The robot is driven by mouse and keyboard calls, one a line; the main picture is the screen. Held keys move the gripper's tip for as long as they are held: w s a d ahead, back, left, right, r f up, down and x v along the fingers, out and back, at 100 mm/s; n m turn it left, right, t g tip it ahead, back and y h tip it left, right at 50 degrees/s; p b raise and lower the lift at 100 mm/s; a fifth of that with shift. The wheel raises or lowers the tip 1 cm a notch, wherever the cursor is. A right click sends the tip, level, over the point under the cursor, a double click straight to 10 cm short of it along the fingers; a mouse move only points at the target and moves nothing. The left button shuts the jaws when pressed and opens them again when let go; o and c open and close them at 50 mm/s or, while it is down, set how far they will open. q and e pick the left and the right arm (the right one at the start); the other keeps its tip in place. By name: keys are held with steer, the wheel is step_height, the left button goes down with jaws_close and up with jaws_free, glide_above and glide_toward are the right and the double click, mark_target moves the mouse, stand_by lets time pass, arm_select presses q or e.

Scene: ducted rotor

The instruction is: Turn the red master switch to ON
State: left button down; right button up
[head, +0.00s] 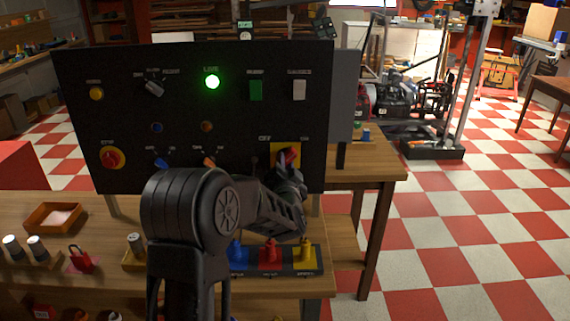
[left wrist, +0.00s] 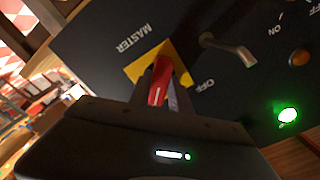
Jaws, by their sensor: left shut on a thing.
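The red master switch (head: 291,156) sits on a yellow plate (head: 278,150) at the lower right of the black panel (head: 120,120). OFF is printed above left of it and ON above right. My left gripper (head: 287,170) is at the switch, fingers shut on its red handle. In the left wrist view, the red handle (left wrist: 160,80) stands between the fingers, with the yellow plate (left wrist: 142,70) behind. The gripper hides part of the switch, so its exact angle is hard to tell. A green LIVE lamp (head: 212,82) is lit. My right gripper is not in view.
Blue, red and yellow plugs (head: 270,252) stand below on the wooden bench (head: 375,165). Open checkered floor lies right.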

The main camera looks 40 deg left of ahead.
arm_select(q)
steer(key=c, duration=1.2)
jaws_free()
steer(key=b+v, duration=0.1)
steer(key=v, duration=0.6)
steer(key=shift+s+d, duration=0.3)
steer(key=shift+f, duration=0.1)
